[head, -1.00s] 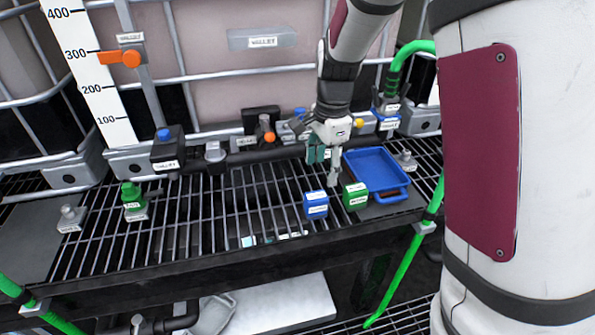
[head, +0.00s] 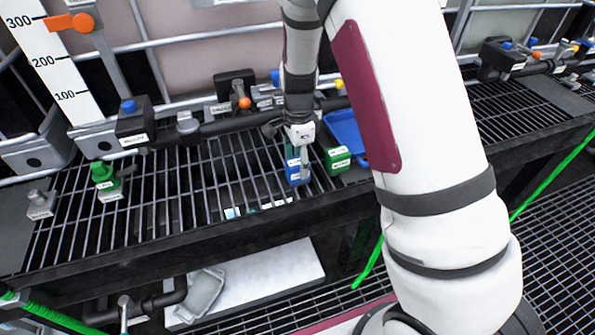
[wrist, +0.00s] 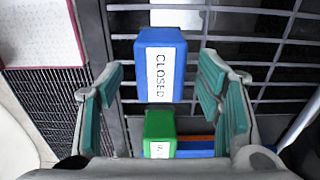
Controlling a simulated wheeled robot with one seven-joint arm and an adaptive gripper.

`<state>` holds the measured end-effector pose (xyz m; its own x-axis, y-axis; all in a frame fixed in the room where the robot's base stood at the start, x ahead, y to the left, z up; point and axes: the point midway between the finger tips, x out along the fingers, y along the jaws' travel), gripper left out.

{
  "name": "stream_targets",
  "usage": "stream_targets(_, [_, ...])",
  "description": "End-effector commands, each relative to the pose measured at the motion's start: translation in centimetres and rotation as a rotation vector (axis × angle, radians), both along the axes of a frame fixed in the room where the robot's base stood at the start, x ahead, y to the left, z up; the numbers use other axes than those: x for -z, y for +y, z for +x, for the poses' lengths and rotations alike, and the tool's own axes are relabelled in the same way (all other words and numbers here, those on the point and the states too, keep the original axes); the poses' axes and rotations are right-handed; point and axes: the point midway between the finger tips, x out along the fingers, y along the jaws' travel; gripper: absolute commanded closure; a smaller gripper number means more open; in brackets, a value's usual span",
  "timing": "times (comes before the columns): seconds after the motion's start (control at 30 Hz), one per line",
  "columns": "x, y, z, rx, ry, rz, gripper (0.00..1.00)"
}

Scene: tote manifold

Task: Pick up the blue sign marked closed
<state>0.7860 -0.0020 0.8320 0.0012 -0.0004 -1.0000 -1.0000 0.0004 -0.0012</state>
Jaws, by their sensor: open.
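The blue sign (head: 297,175) stands on the black grating near its front edge. In the wrist view the blue sign (wrist: 160,68) shows a white label reading CLOSED and lies between and a little beyond the fingers. My gripper (head: 297,160) is open above the sign, its teal fingers on either side. The gripper (wrist: 165,100) holds nothing, and I see no clear contact. In the head view the fingers partly hide the sign.
A green block (head: 338,159) stands just right of the sign; the green block (wrist: 160,130) also shows in the wrist view. A blue tray (head: 349,133) lies behind it. A green valve piece (head: 104,178) is at left.

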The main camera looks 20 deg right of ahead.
Motion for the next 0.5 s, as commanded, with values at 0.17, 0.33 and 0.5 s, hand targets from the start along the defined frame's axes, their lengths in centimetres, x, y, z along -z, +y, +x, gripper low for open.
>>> stream_targets(0.17, [2.8, 0.1, 0.0, 0.001, 0.005, 0.000, 0.40])
stream_targets(0.33, [4.5, 0.2, 0.0, 0.001, 0.003, 0.001, 0.40])
stream_targets(0.5, [4.7, 0.2, 0.1, 0.000, 0.000, 0.000, 0.40])
